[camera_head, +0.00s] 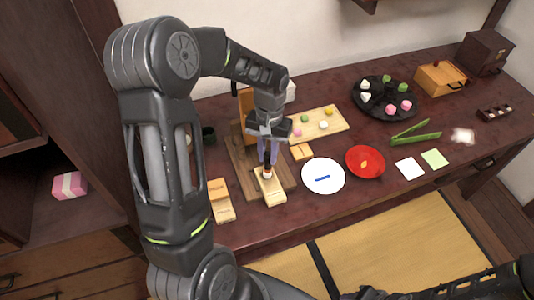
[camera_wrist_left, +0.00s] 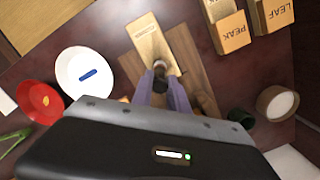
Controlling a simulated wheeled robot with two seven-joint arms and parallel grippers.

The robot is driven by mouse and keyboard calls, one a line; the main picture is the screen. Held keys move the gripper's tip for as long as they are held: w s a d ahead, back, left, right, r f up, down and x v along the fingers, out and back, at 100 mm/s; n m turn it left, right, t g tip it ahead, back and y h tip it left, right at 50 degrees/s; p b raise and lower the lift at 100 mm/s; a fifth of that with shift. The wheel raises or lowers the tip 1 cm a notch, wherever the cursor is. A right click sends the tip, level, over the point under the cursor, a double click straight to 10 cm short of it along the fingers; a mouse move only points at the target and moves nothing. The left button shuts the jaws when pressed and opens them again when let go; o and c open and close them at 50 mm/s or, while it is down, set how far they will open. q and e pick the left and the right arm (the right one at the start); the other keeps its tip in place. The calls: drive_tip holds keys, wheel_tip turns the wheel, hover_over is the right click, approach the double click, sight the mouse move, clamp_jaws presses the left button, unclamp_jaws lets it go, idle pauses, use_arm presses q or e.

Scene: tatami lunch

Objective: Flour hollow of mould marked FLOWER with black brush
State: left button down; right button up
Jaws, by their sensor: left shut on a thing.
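My left gripper (camera_head: 267,155) is shut on the dark-handled brush (camera_head: 267,171) and holds it upright, tip down. The brush (camera_wrist_left: 160,68) also shows between the fingers in the left wrist view. A pale wooden mould (camera_head: 272,192) lies below it on a brown board; in the left wrist view the mould (camera_wrist_left: 146,35) bears small lettering, too faint to read surely. The brush tip is over the end of the mould nearest the gripper and covers that part; I cannot tell whether it touches. My right gripper is out of view.
Moulds marked PEAK (camera_wrist_left: 232,32) and LEAF (camera_wrist_left: 275,14) lie beside the board (camera_head: 242,164). A white plate (camera_head: 323,186) with a blue item and a red plate (camera_head: 365,174) stand to the right. Green tongs (camera_head: 416,136) and a dark sweets tray (camera_head: 383,84) are farther right.

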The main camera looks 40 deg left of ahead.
use_arm(q)
drive_tip(key=shift+s+a, duration=0.25)
drive_tip(key=shift+s, duration=0.1)
idle(0.4)
drive_tip(key=shift+w, duration=0.3)
idle(0.4)
drive_tip(key=shift+s+d, duration=0.2)
drive_tip(key=shift+d, duration=0.1)
idle(0.3)
drive_tip(key=shift+w, duration=0.25)
idle(0.4)
drive_tip(key=shift+s+a, duration=0.3)
drive_tip(key=shift+s, duration=0.05)
idle(0.5)
drive_tip(key=shift+w, duration=0.3)
drive_tip(key=shift+s+d, duration=0.2)
drive_tip(key=shift+d, duration=0.1)
idle(0.6)
drive_tip(key=shift+w+a, duration=0.1)
drive_tip(key=shift+a, duration=0.1)
idle(0.6)
